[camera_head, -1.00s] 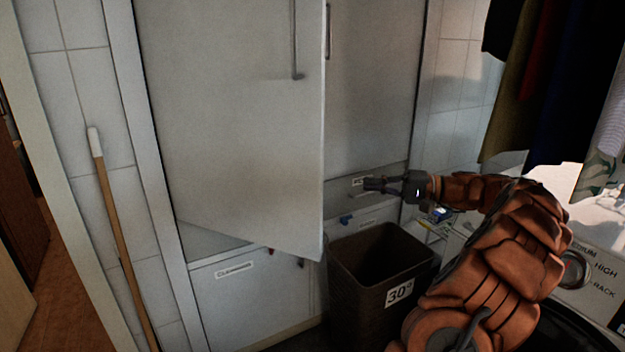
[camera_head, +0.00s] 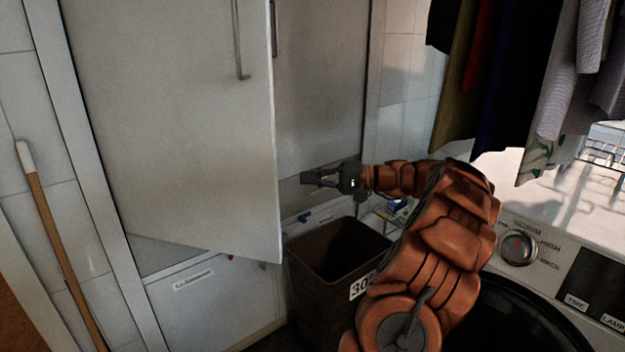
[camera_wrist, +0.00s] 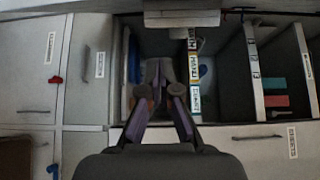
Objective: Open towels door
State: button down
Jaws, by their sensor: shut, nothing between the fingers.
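A tall white cabinet door (camera_head: 180,130) stands swung out at the left in the head view, with a dark bar handle (camera_head: 238,45). A second white door panel (camera_head: 320,80) is behind it, to its right. I cannot read a towels label on any door. My gripper (camera_head: 306,178) is shut and empty, just right of the swung door's free edge in the picture, in front of the cabinet's lower part. In the wrist view the fingers (camera_wrist: 159,75) point at a compartment with labelled dividers (camera_wrist: 193,75). Whether they touch anything is unclear.
A dark brown bin (camera_head: 330,285) stands below my gripper. A lower white front (camera_head: 195,290) has a label. A washing machine (camera_head: 520,250) is at right, with clothes (camera_head: 510,80) hanging above. A wooden stick (camera_head: 60,250) leans at left. The wrist view shows a label-bearing front (camera_wrist: 275,150) below.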

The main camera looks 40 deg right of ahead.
aim_at(276, 187)
jog(key=shift+w+a+p, duration=0.1)
jog(key=shift+w+a, duration=0.3)
jog(key=shift+a, duration=1)
jog(key=shift+w+a+p, duration=0.1)
jog(key=shift+w+a, duration=0.35)
jog(key=shift+a, duration=0.9)
jog(key=shift+w+a+p, duration=0.1)
jog(key=shift+w+a, duration=0.3)
jog(key=shift+a, duration=1)
jog(key=shift+a+f, duration=0.1)
jog(key=shift+a, duration=0.05)
